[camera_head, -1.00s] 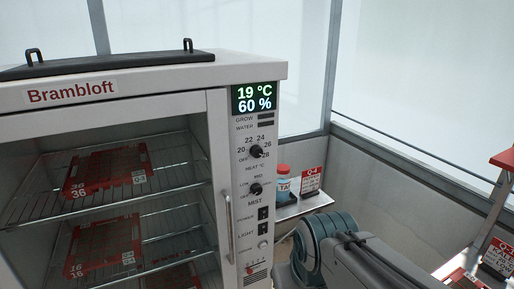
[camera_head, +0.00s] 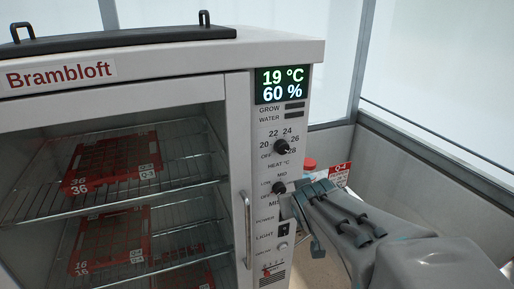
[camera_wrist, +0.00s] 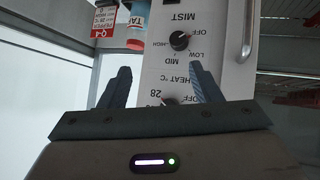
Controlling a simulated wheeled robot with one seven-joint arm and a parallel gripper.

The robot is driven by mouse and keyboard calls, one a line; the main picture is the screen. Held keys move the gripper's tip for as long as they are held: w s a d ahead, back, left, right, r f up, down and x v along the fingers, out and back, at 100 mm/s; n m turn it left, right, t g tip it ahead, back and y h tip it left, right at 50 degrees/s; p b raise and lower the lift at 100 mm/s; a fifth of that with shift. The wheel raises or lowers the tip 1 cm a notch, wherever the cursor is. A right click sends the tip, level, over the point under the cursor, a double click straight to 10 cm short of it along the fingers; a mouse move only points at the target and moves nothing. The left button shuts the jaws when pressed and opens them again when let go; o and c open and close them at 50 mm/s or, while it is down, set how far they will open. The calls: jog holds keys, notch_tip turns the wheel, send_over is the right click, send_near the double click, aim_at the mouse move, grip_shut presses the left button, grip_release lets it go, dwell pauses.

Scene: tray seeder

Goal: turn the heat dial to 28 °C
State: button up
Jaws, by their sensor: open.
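The heat dial (camera_head: 281,147) is a black round knob on the control panel (camera_head: 268,218), ringed by OFF, 20, 22, 24, 26 and 28. I cannot tell exactly where its pointer stands. The display (camera_head: 283,85) above it reads 19 °C and 60 %. My gripper (camera_head: 296,204) is at the panel's right side, lower than the heat dial and near the mist dial (camera_head: 279,188). In the upside-down wrist view my gripper (camera_wrist: 160,70) is open and empty, its fingers apart before the panel. There the heat dial (camera_wrist: 170,101) is mostly hidden behind the gripper body.
The Brambloft cabinet has a glass door with a vertical handle (camera_head: 247,230) left of the panel. Red trays (camera_head: 112,163) sit on its wire racks. A red-capped bottle (camera_wrist: 138,25) and a Q-4 card (camera_head: 340,174) stand right of the cabinet.

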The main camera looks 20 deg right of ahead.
aim_at(284, 151)
jog(key=w+d+r+n+t+b, duration=0.1)
jog(key=w+d+r+n+t, duration=0.1)
jog(key=w+d+r+t, duration=0.25)
jog(key=w+n+t+y, duration=0.1)
jog(key=w+y, duration=0.1)
jog(key=w, duration=0.1)
jog(key=w+a+n+t+y, duration=0.1)
jog(key=w+y, duration=0.1)
jog(key=w, duration=0.2)
jog(key=w+f+t+y, duration=0.1)
jog(key=w+y, duration=0.1)
jog(key=w, duration=0.1)
jog(key=shift+w+a+f+n+t+p, duration=0.1)
jog(key=shift+w+a+n+t+p, duration=0.15)
jog(key=shift+n+t+p, duration=0.15)
jog(key=c, duration=1)
